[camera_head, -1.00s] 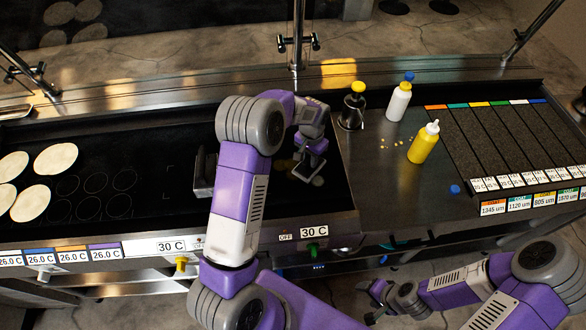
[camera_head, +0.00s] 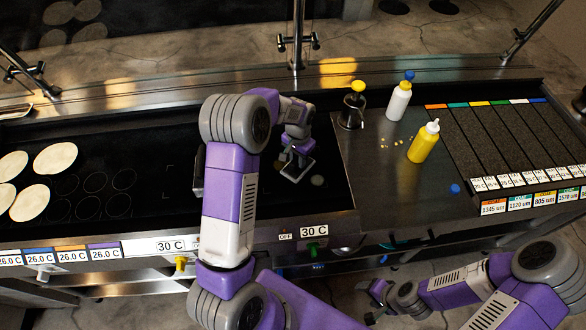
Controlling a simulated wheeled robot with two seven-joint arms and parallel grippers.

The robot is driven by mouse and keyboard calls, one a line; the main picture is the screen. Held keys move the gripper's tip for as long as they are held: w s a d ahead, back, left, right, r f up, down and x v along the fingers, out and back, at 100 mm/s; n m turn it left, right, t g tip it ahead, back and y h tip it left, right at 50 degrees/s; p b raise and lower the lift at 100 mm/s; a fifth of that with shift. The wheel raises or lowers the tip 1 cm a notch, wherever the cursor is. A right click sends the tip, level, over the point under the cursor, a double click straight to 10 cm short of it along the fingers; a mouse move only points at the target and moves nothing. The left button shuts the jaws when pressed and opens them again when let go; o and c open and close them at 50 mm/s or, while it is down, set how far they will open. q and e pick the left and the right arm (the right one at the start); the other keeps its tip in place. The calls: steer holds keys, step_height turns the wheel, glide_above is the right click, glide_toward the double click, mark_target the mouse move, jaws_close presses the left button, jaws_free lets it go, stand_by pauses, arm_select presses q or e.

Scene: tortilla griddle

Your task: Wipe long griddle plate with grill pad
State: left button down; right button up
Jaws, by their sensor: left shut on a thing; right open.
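The long black griddle plate (camera_head: 140,150) runs across the left and middle of the view. My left gripper (camera_head: 297,160) is over its right end, shut on a small grey thing that looks like the grill pad (camera_head: 298,172). The pad is low over the plate or touching it; I cannot tell which. My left arm hides part of the plate's middle. My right gripper (camera_head: 376,300) is open and empty at the lower right, in front of the counter.
Several tortillas (camera_head: 55,157) lie at the plate's left end. Right of the plate stand a yellow-capped steel container (camera_head: 352,112), a white bottle (camera_head: 398,102) and a yellow bottle (camera_head: 423,143). A dark strip panel (camera_head: 490,135) is at the far right.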

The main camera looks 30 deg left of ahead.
arm_select(q)
steer(key=shift+s+a+f, duration=0.15)
steer(key=shift+s, duration=0.05)
steer(key=shift+s+a, duration=0.75)
steer(key=shift+a, duration=0.2)
steer(key=shift+s+a, duration=0.7)
steer(key=shift+a, duration=0.2)
steer(key=shift+s+a, duration=0.1)
steer(key=shift+a, duration=0.05)
steer(key=shift+s+a+r, duration=0.15)
steer(key=shift+s+a, duration=0.25)
steer(key=shift+a, duration=0.2)
steer(key=shift+s+a+r, duration=0.1)
steer(key=shift+s+a, duration=0.25)
steer(key=shift+a, duration=0.25)
steer(key=shift+w+d, duration=0.1)
steer(key=shift+w+d+f, duration=0.1)
steer(key=shift+w+d, duration=0.65)
steer(key=shift+d, duration=0.25)
steer(key=shift+w+d+f, duration=0.1)
steer(key=shift+w+d, duration=0.6)
steer(key=shift+d, duration=0.3)
